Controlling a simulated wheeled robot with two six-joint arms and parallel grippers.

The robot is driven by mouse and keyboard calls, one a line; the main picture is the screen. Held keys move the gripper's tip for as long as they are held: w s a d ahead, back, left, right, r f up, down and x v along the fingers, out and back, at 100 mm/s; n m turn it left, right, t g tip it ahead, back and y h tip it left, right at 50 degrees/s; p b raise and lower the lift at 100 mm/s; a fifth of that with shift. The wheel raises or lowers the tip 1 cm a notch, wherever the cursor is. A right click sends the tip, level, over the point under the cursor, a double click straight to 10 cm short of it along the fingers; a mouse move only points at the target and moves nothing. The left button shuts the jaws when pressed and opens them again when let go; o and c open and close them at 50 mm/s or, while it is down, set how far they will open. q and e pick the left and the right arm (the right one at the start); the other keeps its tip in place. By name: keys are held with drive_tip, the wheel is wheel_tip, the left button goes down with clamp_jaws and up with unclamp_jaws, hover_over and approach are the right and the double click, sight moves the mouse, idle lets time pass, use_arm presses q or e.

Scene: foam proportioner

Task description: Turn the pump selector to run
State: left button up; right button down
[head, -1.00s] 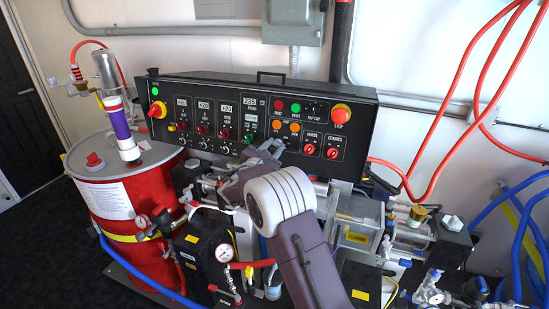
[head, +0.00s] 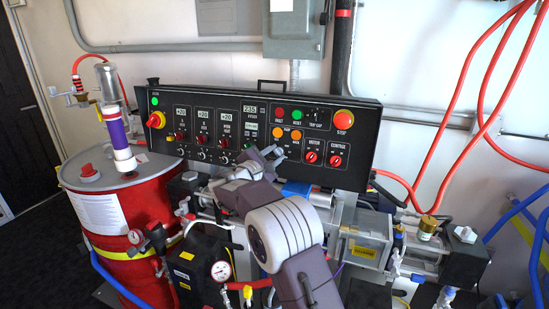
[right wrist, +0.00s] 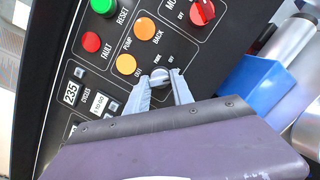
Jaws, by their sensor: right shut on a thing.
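The pump selector (right wrist: 160,74) is a small light grey knob on the black control panel, below two orange lights, in the right wrist view. My left gripper is not in view.
Two red knobs (head: 310,158) and a red stop button (head: 343,119) are right of my gripper. A red drum (head: 125,225) stands at left. Hoses, gauges and pump fittings crowd the space below the panel. Red hoses (head: 490,110) hang on the right wall.

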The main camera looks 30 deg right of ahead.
drive_tip(key=c, duration=1.1)
unclamp_jaws()
drive_tip(key=b+v, duration=0.1)
drive_tip(key=v, duration=0.8)
